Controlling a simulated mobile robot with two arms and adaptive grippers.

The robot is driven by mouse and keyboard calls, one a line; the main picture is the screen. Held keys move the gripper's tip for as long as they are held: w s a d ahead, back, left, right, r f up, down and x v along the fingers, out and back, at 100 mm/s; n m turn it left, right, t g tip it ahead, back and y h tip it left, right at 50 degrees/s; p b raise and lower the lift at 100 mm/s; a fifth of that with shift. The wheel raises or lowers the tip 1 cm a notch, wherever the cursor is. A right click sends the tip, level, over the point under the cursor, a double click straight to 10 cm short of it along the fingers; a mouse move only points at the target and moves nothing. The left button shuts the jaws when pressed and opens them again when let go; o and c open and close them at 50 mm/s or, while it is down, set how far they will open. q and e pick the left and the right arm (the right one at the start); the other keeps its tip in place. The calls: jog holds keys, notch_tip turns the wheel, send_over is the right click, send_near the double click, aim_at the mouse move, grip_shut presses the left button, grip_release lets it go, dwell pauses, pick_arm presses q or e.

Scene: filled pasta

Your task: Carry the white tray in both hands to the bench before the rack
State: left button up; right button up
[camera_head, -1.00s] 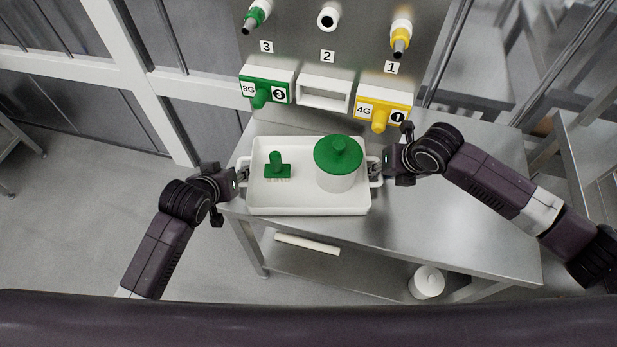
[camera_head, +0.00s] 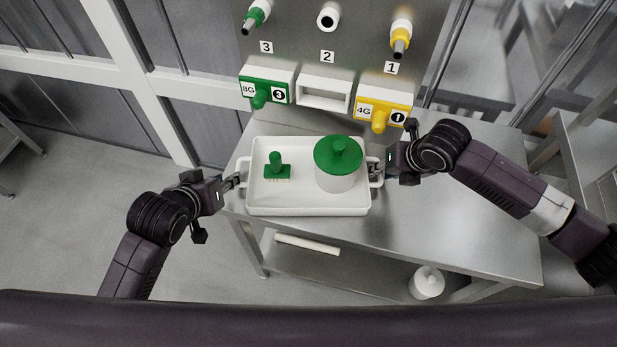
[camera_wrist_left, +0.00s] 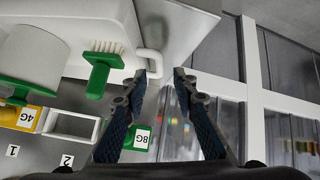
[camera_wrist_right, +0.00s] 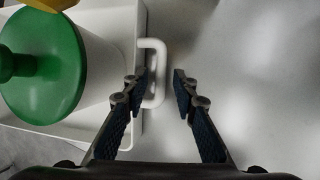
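The white tray (camera_head: 305,203) rests level on the steel bench (camera_head: 430,230), in front of the rack (camera_head: 350,45). It holds a white pot with a green lid (camera_head: 338,158) and a small green-handled brush (camera_head: 277,170). My left gripper (camera_head: 240,181) is open beside the tray's left handle, which shows just beyond its fingertips in the left wrist view (camera_wrist_left: 152,60). My right gripper (camera_head: 375,168) is open at the right handle. In the right wrist view the handle (camera_wrist_right: 161,72) lies between the spread fingers, with a gap to the outer finger.
The rack carries a green 8G block (camera_head: 280,91), an empty white slot (camera_head: 323,93) and a yellow 4G block (camera_head: 370,104). A lower shelf holds a white container (camera_head: 427,282) and a white bar (camera_head: 307,244). The bench is clear right of the tray.

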jog(key=v, duration=1)
